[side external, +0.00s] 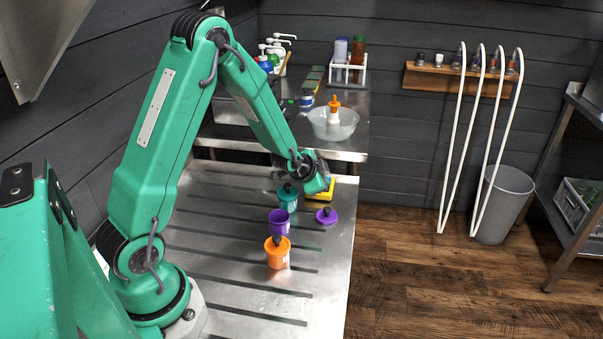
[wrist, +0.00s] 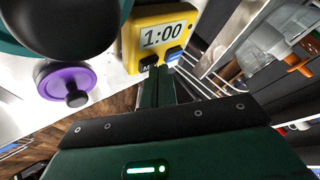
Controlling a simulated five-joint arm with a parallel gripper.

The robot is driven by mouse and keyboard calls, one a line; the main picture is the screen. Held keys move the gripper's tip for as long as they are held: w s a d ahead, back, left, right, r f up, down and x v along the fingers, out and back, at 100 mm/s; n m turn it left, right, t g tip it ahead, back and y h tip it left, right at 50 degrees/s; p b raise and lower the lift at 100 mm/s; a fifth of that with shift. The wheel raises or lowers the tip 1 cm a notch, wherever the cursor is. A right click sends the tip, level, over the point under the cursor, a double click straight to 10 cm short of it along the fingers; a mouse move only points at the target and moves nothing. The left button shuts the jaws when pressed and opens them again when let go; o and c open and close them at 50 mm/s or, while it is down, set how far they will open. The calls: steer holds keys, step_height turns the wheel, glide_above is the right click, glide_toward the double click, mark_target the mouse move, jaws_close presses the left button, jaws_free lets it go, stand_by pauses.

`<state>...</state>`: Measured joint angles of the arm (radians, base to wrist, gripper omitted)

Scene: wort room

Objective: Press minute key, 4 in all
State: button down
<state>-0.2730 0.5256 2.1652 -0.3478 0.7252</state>
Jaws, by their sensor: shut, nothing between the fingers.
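The yellow timer (wrist: 133,52) shows 1:00 on its display (wrist: 163,35) in the wrist view. Below the display are a black key marked M (wrist: 148,62) and a blue key (wrist: 173,54). My gripper (wrist: 159,72) is shut and empty, its fingertips close to the lower edge of the two keys. I cannot tell whether they touch the black key. In the side external view my gripper is at the timer (side external: 325,186), and the arm hides part of the timer and its keys.
A purple lid (side external: 327,216) lies right beside the timer. A clear bowl (side external: 345,124) stands behind. The front of the drainboard is clear.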

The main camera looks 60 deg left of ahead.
steer(key=shift+f, duration=0.2)
steer(key=shift+r, duration=0.15)
stand_by(0.4)
steer(key=shift+r, duration=0.75)
steer(key=shift+r, duration=0.15)
steer(key=shift+r, duration=2.35)
stand_by(1.0)
step_height(320, 180, up, 4)
steer(key=shift+d+f, duration=0.1)
steer(key=shift+d, duration=0.05)
steer(key=shift+f, duration=0.15)
stand_by(0.4)
